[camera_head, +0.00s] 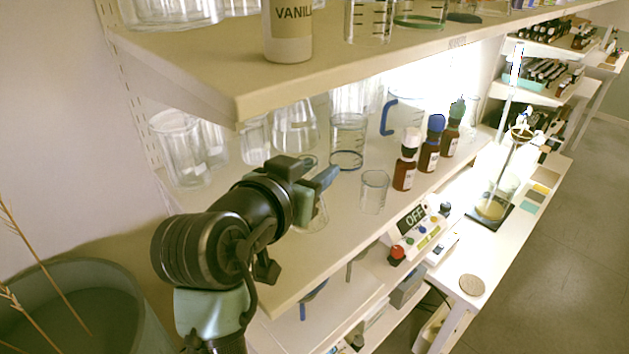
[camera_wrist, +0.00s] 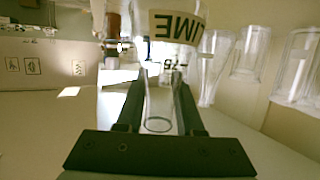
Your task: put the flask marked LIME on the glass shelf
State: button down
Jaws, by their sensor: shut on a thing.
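My gripper (camera_head: 318,186) is shut on a clear glass flask (camera_head: 313,222), which shows below and behind the fingers in the head view. In the wrist view the clear neck (camera_wrist: 158,108) is between my two fingers, and an upside-down label (camera_wrist: 178,28) reading LIME, partly cut off, shows beyond them. The flask looks about upright over the left front part of the middle shelf (camera_head: 300,266). That shelf carries clear glassware. I cannot tell whether the flask base touches the board. The label is not visible in the head view.
An empty small beaker (camera_head: 374,191) stands right of the flask, with a blue-ringed beaker (camera_head: 347,142) behind. Brown bottles (camera_head: 405,172) stand further right. The upper shelf (camera_head: 240,85) overhangs, holding a VANILLA bottle (camera_head: 288,32). The shelf's left front is bare.

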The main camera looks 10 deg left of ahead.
notch_tip(320, 180, down, 3)
jog(key=shift+a+r+p, duration=0.1)
jog(key=shift+p, duration=0.65)
jog(key=shift+w+a+f, duration=0.1)
jog(key=shift+f, duration=0.3)
jog(key=c, duration=0.5)
grip_release()
jog(key=shift+f, duration=0.15)
jog(key=shift+c, duration=0.2)
jog(key=shift+r, duration=0.2)
jog(key=shift+s+a, duration=0.1)
jog(key=shift+s, duration=0.15)
jog(key=b+v, duration=0.3)
jog(key=v, duration=0.8)
jog(key=shift+s+r, duration=0.15)
jog(key=shift+s, duration=0.05)
